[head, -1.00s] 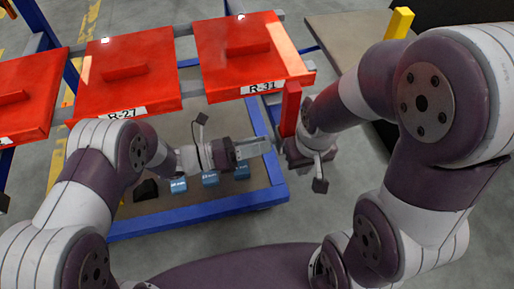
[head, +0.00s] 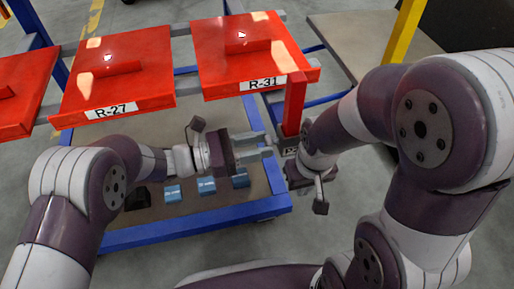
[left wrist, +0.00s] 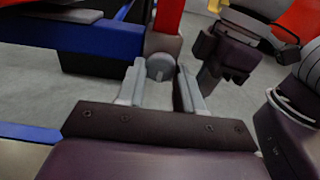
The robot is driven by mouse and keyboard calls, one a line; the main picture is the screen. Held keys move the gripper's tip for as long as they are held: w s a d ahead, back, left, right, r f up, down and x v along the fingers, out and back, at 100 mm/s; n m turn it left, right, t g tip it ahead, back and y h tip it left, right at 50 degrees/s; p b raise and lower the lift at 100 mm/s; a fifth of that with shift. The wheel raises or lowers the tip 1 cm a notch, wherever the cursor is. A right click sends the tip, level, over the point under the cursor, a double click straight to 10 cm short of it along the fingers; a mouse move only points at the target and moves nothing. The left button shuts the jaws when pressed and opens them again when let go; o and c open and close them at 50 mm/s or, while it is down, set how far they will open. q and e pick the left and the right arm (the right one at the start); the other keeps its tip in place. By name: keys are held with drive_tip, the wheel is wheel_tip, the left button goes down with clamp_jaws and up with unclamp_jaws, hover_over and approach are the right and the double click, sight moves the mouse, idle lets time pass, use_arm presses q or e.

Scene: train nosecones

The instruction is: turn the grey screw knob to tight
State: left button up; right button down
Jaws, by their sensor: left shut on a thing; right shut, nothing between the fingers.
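The grey screw knob (left wrist: 160,68) shows in the left wrist view at the foot of the red upright post (left wrist: 169,16). My left gripper (left wrist: 161,76) has one finger on each side of the knob and is shut on it. In the head view my left gripper (head: 270,146) points right, close to the base of the red post (head: 294,102); the knob itself cannot be made out there. My right gripper (head: 298,174) is just right of and below the post, close to my left fingertips. Its fingers are hard to make out, and it is shut with nothing held.
Red panels labelled R-27 (head: 112,85) and R-31 (head: 245,60) lie on the rack above my left arm. Several blue blocks (head: 207,186) lie on the tray inside the blue frame (head: 200,226). A yellow post (head: 405,30) stands at upper right. Both hands are crowded together.

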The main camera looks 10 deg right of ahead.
use_arm(q)
drive_tip(key=shift+f, duration=0.1)
idle(0.4)
drive_tip(key=o, duration=1)
drive_tip(key=shift+a, duration=0.1)
drive_tip(key=a+p, duration=0.4)
drive_tip(key=a, duration=0.8)
drive_tip(key=shift+s+a, duration=0.25)
